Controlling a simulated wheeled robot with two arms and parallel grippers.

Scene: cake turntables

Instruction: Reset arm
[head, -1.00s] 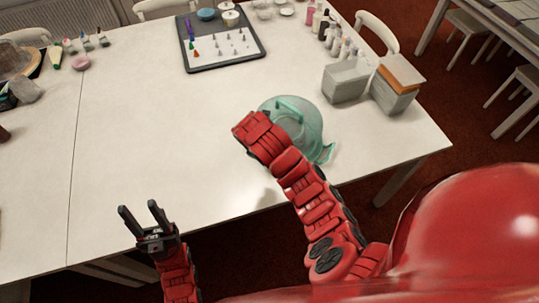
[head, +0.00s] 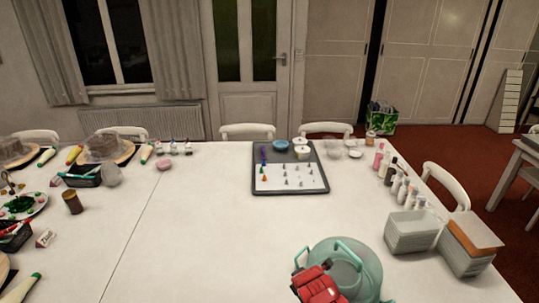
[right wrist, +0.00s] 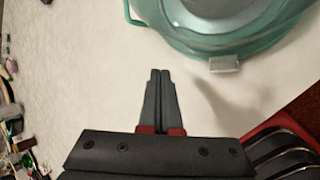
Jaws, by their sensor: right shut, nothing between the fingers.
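My right gripper (right wrist: 160,92) is shut and empty in the right wrist view, its two fingers pressed together above the white table. Only red links of my right arm show at the bottom of the head view; its fingers are hidden there. A teal covered container with handles (head: 345,270) stands on the table beside my right arm. It also shows at the top of the right wrist view (right wrist: 225,35), apart from the fingertips. My left gripper is outside both views.
The white table (head: 200,235) is clear in the middle. A dark tray (head: 290,189) with nozzles and bowls lies toward the back. Grey bins (head: 411,232) and several bottles (head: 401,190) stand at the right. Cakes on boards (head: 108,148) and piping bags crowd the left.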

